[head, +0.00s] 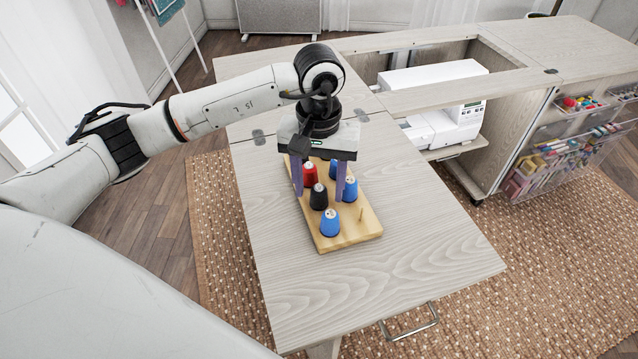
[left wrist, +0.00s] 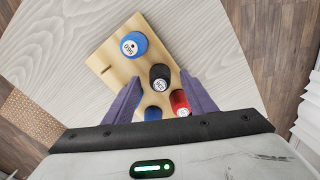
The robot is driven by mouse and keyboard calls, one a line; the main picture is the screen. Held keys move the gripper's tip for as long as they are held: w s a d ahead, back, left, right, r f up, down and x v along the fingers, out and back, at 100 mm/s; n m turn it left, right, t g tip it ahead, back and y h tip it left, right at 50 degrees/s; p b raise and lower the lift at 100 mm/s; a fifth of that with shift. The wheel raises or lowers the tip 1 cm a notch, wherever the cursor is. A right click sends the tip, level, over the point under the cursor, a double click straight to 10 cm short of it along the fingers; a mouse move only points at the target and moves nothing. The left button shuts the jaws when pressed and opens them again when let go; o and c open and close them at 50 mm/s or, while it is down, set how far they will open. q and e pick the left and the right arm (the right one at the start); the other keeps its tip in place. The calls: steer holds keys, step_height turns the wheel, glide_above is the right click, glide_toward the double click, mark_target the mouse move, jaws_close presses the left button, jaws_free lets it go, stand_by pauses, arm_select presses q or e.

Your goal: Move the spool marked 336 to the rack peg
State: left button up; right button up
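A wooden rack (head: 338,243) lies on the table, with red (head: 310,174), black (head: 319,198) and several blue spools on it. One blue spool (head: 330,223) is at its near end, beside a bare peg (head: 361,214); another blue spool (head: 350,189) is behind that peg. My left gripper (head: 320,192) is open over the rack, fingers pointing down. In the left wrist view (left wrist: 161,84), black (left wrist: 160,77) and red (left wrist: 180,102) spools show between the fingers, with a blue one (left wrist: 152,113) partly hidden. My right gripper is out of view.
The pale table (head: 420,250) is clear around the rack. A white sewing machine (head: 440,125) sits in the cabinet opening behind. Clear bins (head: 565,155) with coloured supplies hang at the right. A woven rug (head: 225,230) lies below.

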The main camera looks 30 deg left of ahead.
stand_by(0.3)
arm_select(q)
step_height(320, 180, up, 10)
steer(key=shift+r, duration=0.15)
stand_by(0.7)
